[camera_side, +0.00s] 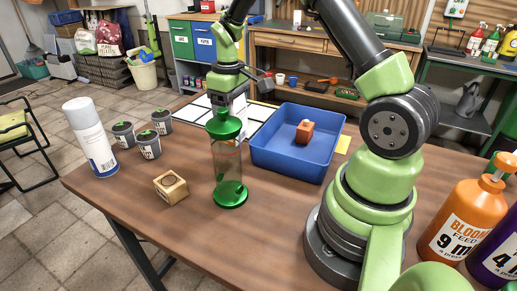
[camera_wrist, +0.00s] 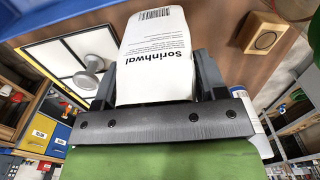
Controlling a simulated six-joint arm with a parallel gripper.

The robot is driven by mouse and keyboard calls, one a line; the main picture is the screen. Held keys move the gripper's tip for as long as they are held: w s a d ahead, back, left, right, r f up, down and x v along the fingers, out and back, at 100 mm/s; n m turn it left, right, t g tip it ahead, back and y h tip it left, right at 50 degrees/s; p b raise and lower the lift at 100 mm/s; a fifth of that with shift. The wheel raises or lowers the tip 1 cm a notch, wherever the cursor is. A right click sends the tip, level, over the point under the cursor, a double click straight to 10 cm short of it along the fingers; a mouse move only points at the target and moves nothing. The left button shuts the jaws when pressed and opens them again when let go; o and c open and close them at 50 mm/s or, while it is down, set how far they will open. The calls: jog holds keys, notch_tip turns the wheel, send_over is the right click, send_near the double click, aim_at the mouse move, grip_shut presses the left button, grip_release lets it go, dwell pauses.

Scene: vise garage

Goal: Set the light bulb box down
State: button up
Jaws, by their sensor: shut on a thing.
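The light bulb box (camera_wrist: 155,42) is white with black lettering and a barcode, and it fills the upper middle of the wrist view. My gripper (camera_wrist: 158,78) is shut on it, with one dark finger on each side. In the side view my gripper (camera_side: 226,103) points down over the table (camera_side: 275,232), behind the green top of a clear dispenser (camera_side: 228,160). The box is mostly hidden there, so I cannot tell its gap to the table.
A blue bin (camera_side: 290,165) holding an orange-brown block (camera_side: 305,132) stands right of the dispenser. A wooden block (camera_side: 171,187), small pots (camera_side: 149,145) and a white spray can (camera_side: 90,138) stand left. The front table area is bare.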

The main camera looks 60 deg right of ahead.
notch_tip(320, 180, down, 7)
dwell(0.3)
jog(key=o, duration=1)
jog(key=shift+f, duration=0.15)
